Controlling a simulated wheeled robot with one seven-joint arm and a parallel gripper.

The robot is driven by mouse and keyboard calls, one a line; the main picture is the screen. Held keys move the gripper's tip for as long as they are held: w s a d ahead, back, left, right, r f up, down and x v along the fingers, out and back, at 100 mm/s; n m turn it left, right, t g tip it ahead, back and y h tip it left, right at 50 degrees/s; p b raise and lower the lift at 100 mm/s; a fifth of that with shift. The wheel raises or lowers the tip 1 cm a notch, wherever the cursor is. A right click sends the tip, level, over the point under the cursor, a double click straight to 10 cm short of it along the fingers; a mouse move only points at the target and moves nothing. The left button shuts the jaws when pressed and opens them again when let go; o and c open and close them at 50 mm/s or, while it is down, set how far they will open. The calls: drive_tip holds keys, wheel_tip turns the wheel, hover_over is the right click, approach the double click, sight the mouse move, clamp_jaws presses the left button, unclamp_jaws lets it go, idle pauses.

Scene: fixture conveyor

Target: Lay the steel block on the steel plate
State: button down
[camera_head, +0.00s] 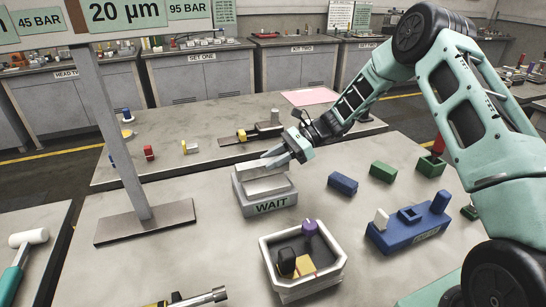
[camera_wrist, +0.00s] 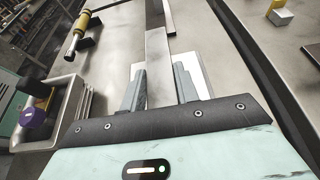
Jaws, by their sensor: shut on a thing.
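My gripper (camera_head: 277,157) is shut on the steel block (camera_wrist: 158,62), a long, flat grey bar between both fingers in the wrist view. I cannot tell whether the block touches the stand. A flat steel plate (camera_head: 125,228) lies at the foot of the sign post, left of the gripper and apart from it. The plate seems to show at the top of the wrist view, beyond the block.
A pale-rimmed bin (camera_head: 318,282) with a purple-topped item and other pieces stands in front of the stand. The sign post (camera_head: 112,135) rises from the plate. A blue fixture (camera_head: 405,235) and blue and green blocks are at right. A torch (camera_head: 195,299) lies at the front edge.

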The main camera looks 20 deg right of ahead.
drive_tip(key=shift+f, duration=0.55)
idle(0.5)
drive_tip(key=c, duration=1)
unclamp_jaws()
drive_tip(key=shift+o, duration=0.2)
drive_tip(key=shift+b, duration=0.3)
drive_tip(key=b+v, duration=0.3)
drive_tip(key=v, duration=1.4)
drive_tip(key=shift+d, duration=0.25)
